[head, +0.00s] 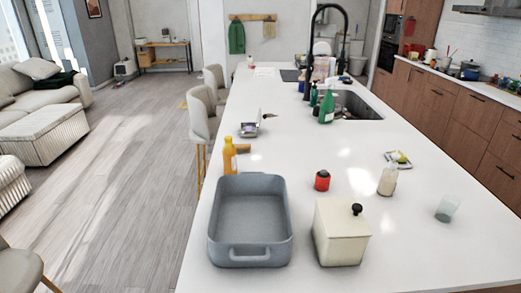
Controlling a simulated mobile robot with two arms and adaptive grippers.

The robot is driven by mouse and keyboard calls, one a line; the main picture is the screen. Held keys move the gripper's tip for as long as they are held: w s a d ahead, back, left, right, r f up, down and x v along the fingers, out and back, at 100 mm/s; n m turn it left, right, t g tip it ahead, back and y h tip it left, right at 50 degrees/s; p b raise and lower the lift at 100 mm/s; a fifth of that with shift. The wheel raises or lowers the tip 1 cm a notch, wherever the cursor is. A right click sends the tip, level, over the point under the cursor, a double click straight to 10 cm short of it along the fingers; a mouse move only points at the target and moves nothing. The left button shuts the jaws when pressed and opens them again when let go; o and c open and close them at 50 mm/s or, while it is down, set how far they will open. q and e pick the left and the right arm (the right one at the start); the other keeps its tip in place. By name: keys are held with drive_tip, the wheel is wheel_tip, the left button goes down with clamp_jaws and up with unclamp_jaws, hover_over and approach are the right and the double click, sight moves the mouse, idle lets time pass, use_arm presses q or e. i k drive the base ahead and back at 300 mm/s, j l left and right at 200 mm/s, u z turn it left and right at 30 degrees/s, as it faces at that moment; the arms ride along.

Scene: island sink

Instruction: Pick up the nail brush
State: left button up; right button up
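I cannot make out the nail brush for certain. A small tan wooden-looking item (243,148) lies on the white island behind the yellow bottle (229,157), partly hidden by it; it could be the brush, but it is too small to tell. A small dish (390,157) with a yellow-green item (400,157) on it lies at the right of the island. A small dark-and-silver tray-like item (249,130) lies farther back at the left edge. Neither of my grippers is in view.
A grey basin (250,253) and a cream lidded box (340,245) stand at the front of the white island (420,250). The sink (352,106) and black tap (311,45) are farther back.

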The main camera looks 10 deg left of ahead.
sight(243, 147)
drive_tip(key=i+j+z, duration=0.1)
drive_tip(key=j+z, duration=0.3)
drive_tip(key=j, duration=0.3)
drive_tip(key=j+z, duration=0.4)
drive_tip(key=j, duration=0.3)
drive_tip(key=k+j+z, duration=0.1)
drive_tip(key=j+z, duration=0.3)
drive_tip(key=j, duration=0.35)
